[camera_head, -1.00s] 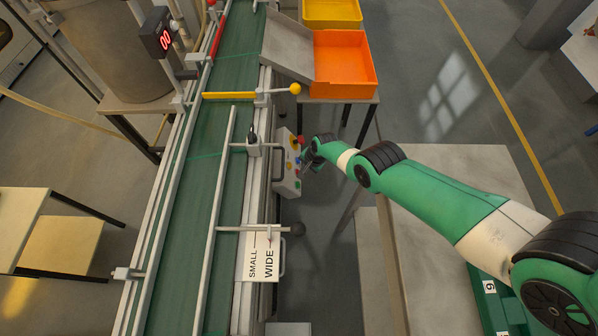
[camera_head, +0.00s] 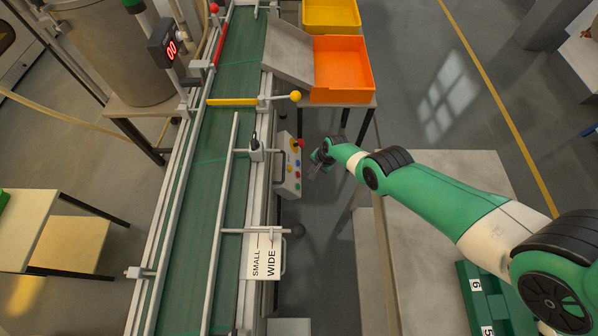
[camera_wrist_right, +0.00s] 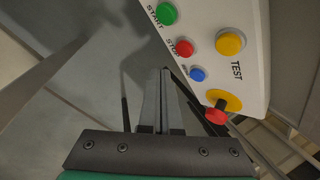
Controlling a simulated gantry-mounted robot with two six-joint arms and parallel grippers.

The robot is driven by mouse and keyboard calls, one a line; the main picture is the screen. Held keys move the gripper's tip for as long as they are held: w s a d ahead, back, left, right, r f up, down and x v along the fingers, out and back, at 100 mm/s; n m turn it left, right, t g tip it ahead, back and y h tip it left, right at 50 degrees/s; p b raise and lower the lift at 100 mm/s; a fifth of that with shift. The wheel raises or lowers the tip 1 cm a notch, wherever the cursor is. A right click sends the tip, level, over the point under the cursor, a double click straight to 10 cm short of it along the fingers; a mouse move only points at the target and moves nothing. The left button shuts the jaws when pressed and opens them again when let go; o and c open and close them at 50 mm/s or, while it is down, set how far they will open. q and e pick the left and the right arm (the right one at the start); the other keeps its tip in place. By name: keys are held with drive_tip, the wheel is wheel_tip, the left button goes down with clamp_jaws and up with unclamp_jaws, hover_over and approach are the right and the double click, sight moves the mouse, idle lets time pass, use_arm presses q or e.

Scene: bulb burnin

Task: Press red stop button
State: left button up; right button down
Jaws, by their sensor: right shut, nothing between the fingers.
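The red STOP button (camera_wrist_right: 184,48) sits on a white control panel (camera_wrist_right: 240,75), between the green START button (camera_wrist_right: 166,14) and a blue button (camera_wrist_right: 198,74). The panel (camera_head: 283,178) is fixed at the conveyor's right side. My right gripper (camera_head: 315,171) is to the right of the panel with a gap between them. In the right wrist view its fingers (camera_wrist_right: 162,72) are shut and empty, with the tips just below and left of the STOP button in the picture. They look apart from it. My left gripper is not in view.
A yellow TEST button (camera_wrist_right: 230,42) and a red-and-yellow knob (camera_wrist_right: 217,105) share the panel. The green conveyor (camera_head: 205,215) runs left of it. An orange bin (camera_head: 343,66) stands behind, and a grey table (camera_head: 450,165) lies under my right arm.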

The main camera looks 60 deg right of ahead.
drive_tip(key=shift+s+d+r+p, duration=0.3)
drive_tip(key=shift+s+r+p, duration=0.1)
drive_tip(key=shift+s, duration=0.1)
drive_tip(key=shift+s+d+r+p, duration=0.25)
drive_tip(key=shift+s+p, duration=0.15)
drive_tip(key=shift+s, duration=0.1)
